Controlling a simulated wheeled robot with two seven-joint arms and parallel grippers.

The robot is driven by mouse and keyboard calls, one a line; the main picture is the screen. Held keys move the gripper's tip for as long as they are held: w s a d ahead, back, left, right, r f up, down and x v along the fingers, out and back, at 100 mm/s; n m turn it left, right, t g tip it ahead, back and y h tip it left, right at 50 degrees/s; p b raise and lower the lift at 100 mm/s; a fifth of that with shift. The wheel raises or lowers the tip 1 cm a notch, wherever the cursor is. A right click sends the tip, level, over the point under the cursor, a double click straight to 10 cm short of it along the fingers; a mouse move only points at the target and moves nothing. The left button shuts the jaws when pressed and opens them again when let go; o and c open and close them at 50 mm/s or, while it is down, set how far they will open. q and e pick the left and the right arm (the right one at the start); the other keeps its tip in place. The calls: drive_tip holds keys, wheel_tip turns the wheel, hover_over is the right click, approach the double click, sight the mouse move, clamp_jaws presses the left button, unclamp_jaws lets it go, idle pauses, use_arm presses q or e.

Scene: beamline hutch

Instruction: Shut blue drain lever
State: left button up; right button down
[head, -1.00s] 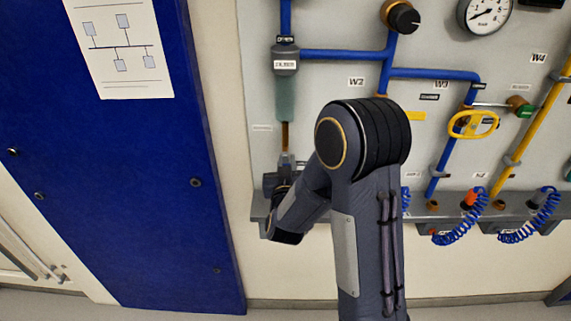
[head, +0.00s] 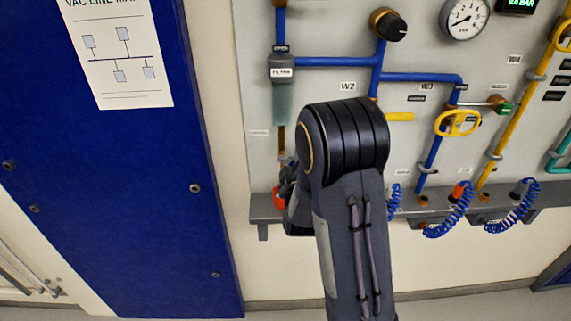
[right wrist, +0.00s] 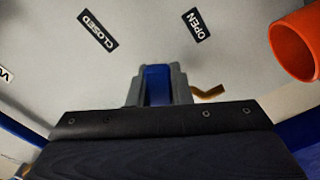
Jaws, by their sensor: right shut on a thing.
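In the right wrist view the blue drain lever (right wrist: 157,86) sits between the two grey fingers of my right gripper, which is shut on it. Only a short blue part of the lever shows; the rest is hidden by the gripper. The CLOSED label (right wrist: 98,32) is at upper left on the panel and the OPEN label (right wrist: 196,24) at upper right. In the head view my right gripper (head: 287,165) is at the panel's lower left, below the grey-green filter bowl (head: 282,103), mostly hidden by my arm. My left gripper is not in view.
An orange cylinder (right wrist: 297,45) stands close on the right in the wrist view. In the head view a grey ledge (head: 435,212) runs under the panel, with blue coiled hoses (head: 512,210) at right. A yellow handwheel (head: 457,123) sits right of my arm. A blue door (head: 110,190) is at left.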

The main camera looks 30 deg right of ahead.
drive_tip(key=shift+s+d+r+n+p, duration=0.1)
drive_tip(key=shift+r+n+p, duration=0.3)
drive_tip(key=shift+n, duration=0.65)
drive_tip(key=shift+d+r+n+p, duration=0.1)
drive_tip(key=shift+r+n+p, duration=0.3)
drive_tip(key=shift+n, duration=0.6)
drive_tip(key=shift+s+r+n+p, duration=0.1)
drive_tip(key=shift+r+n+p, duration=0.3)
drive_tip(key=shift+n, duration=0.65)
drive_tip(key=shift+f, duration=0.15)
drive_tip(key=c, duration=1.3)
unclamp_jaws()
drive_tip(key=b+v, duration=0.1)
drive_tip(key=v, duration=0.6)
drive_tip(key=shift+s+a, duration=0.2)
drive_tip(key=shift+s, duration=0.15)
